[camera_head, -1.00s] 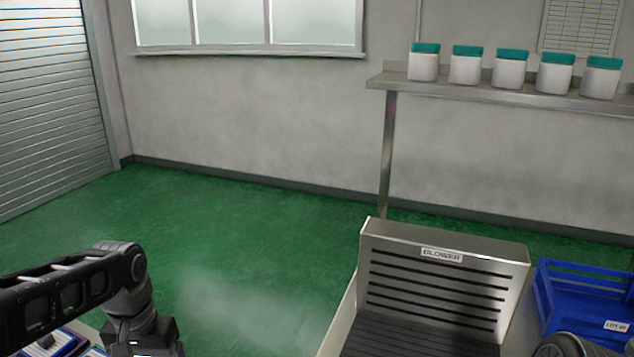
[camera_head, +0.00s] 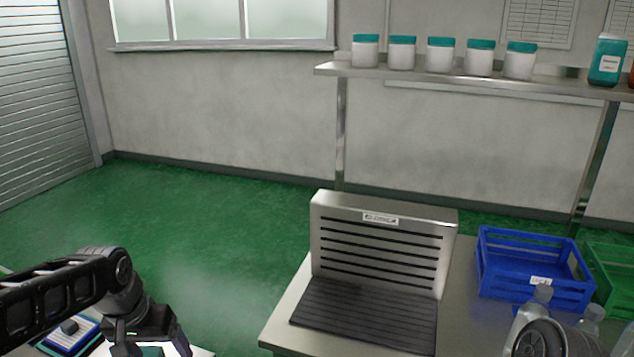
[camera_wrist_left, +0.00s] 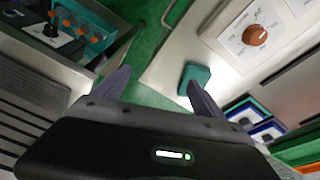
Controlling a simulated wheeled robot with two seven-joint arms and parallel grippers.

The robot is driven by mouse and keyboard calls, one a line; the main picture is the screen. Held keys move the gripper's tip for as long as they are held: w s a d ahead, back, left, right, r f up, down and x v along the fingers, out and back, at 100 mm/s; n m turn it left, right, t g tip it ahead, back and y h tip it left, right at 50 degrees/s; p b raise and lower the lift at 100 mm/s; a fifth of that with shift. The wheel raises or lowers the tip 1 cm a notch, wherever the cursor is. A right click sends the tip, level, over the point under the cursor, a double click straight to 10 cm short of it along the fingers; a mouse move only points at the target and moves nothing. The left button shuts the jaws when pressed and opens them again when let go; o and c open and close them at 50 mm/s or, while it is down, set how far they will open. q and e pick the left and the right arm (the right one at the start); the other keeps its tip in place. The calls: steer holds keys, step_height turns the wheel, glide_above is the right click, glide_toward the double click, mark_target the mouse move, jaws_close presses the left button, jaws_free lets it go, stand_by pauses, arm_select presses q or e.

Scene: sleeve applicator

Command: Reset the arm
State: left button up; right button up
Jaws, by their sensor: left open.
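My left arm comes in at the lower left of the head view. Its gripper (camera_head: 151,347) points down and is partly cut off by the bottom edge. In the left wrist view the two fingers of the left gripper (camera_wrist_left: 160,88) stand wide apart with nothing held between them. A teal block (camera_wrist_left: 195,76) lies on a pale surface close to the right-hand finger; I cannot tell whether they touch. A rounded dark part of my right arm shows at the lower right of the head view, but its gripper is out of view.
A slatted blower unit (camera_head: 381,245) stands on a steel bench. Beside it are a blue crate (camera_head: 535,270), a green crate (camera_head: 612,272) and clear bottles (camera_head: 532,308). A wall shelf (camera_head: 450,80) holds several teal-lidded jars. A panel with an orange knob (camera_wrist_left: 256,35) lies near the left gripper.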

arm_select(q)
steer(key=w+d+f+t+h, duration=0.1)
steer(key=d+f, duration=0.6)
steer(key=f, duration=0.2)
steer(key=w+d+f+t+h, duration=0.1)
steer(key=w+d+f+h, duration=0.1)
steer(key=d+f, duration=0.55)
steer(key=s+d+f+g, duration=0.2)
steer(key=s+d+f, duration=0.2)
steer(key=s+f, duration=0.5)
steer(key=s+d+f+g, duration=0.2)
steer(key=s+d+f, duration=0.3)
steer(key=s+f, duration=0.4)
steer(key=s, duration=0.4)
steer(key=shift+s+f+n+h, duration=0.25)
steer(key=shift+s+n+h, duration=0.05)
steer(key=shift+n+h, duration=0.1)
steer(key=shift+d, duration=0.1)
steer(key=shift+c, duration=0.2)
